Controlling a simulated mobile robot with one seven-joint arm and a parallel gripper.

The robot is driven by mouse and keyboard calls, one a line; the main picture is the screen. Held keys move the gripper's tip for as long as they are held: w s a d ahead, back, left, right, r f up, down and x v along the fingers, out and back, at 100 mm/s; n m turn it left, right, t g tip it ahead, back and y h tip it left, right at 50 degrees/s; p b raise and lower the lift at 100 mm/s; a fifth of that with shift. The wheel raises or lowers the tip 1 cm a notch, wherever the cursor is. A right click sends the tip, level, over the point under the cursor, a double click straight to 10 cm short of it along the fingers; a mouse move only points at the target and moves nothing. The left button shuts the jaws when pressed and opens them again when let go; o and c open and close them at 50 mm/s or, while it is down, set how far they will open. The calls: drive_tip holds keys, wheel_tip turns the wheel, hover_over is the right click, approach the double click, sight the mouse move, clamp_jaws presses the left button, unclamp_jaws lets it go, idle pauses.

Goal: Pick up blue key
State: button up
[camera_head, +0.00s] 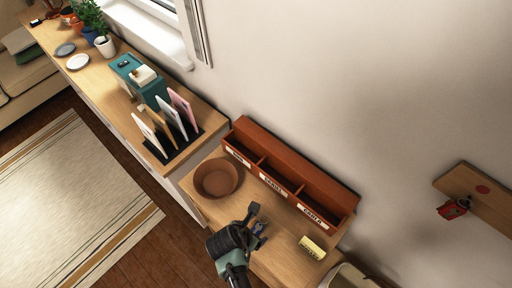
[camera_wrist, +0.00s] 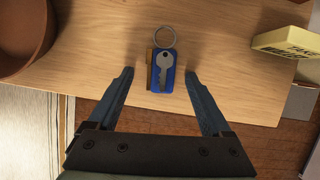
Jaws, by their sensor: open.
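The blue key (camera_wrist: 165,72) lies on the wooden tabletop in the wrist view. It has a blue tag, a grey key on top and a metal ring at its far end; a brass-coloured strip shows along its left side. In the head view the blue key (camera_head: 261,228) is a small blue patch beside my gripper (camera_head: 257,218). In the wrist view my gripper (camera_wrist: 160,76) is open and empty, with one finger to each side of the key and its tips near the tag. I cannot tell the height of the fingers above the table.
A brown bowl (camera_head: 218,178) stands left of the key. A reddish-brown organizer (camera_head: 288,178) with labelled compartments runs along the wall behind. A yellow block with lettering (camera_head: 312,248) lies to the right. The table's front edge is close to my gripper.

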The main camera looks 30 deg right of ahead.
clamp_jaws()
idle(0.4)
drive_tip(key=shift+r, duration=0.1)
